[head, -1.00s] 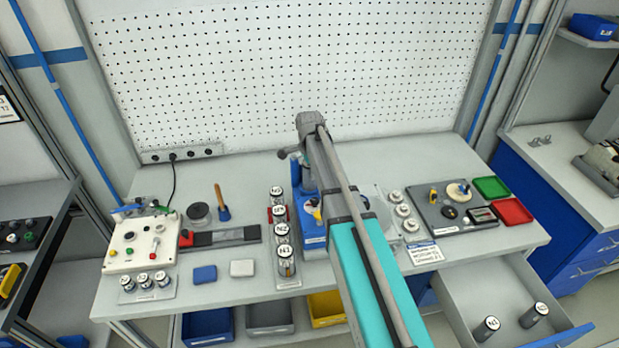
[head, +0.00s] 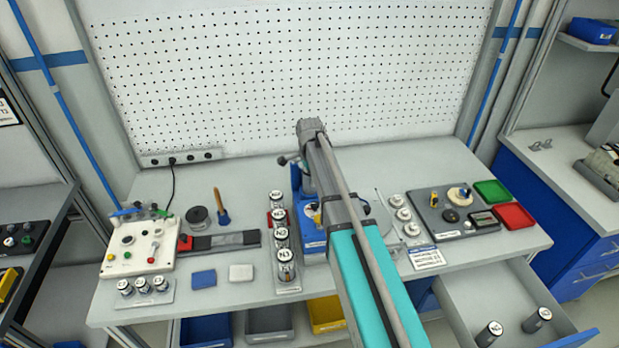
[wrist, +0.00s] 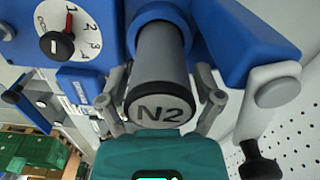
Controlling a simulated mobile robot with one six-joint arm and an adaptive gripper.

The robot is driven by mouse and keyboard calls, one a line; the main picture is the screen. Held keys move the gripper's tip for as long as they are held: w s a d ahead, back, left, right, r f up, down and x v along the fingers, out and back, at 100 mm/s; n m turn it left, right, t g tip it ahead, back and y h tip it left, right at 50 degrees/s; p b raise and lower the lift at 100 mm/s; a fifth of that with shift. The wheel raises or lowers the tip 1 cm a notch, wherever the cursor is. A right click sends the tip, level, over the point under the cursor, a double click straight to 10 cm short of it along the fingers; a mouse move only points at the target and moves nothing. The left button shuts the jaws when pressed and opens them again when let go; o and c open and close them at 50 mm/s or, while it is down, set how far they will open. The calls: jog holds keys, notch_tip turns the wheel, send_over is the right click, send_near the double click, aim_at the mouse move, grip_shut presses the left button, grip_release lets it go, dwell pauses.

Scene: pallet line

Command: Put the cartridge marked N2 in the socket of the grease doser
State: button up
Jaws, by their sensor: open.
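In the wrist view, a grey cartridge with a black end cap marked N2 (wrist: 162,62) has its far end inside the round blue socket (wrist: 165,14) of the grease doser. My gripper (wrist: 160,88) is open, with one finger on each side of the cartridge near its marked end. I cannot tell whether the fingers touch it. The blue grease doser (head: 313,244) stands mid-bench in the head view, partly behind my arm, which hides my gripper there. In the wrist view the doser has a numbered dial (wrist: 63,42) and a grey lever (wrist: 268,100).
A rack (head: 288,287) of several upright cartridges stands left of the doser. An open drawer (head: 465,313) at the right holds two more. A control box (head: 136,248) sits at the left; red (head: 513,216) and green (head: 493,191) trays at the right. Pegboard backs the bench.

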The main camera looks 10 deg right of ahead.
jog(key=shift+r, duration=0.2)
notch_tip(320, 180, up, 12)
jog(key=p, duration=1.2)
jog(key=shift+f, duration=0.1)
dwell(0.7)
jog(key=s+a+n, duration=0.1)
jog(key=s+n, duration=1.5)
jog(key=s, duration=0.9)
jog(key=shift+s+a, duration=0.15)
jog(key=shift+s, duration=0.1)
jog(key=shift+f, duration=0.1)
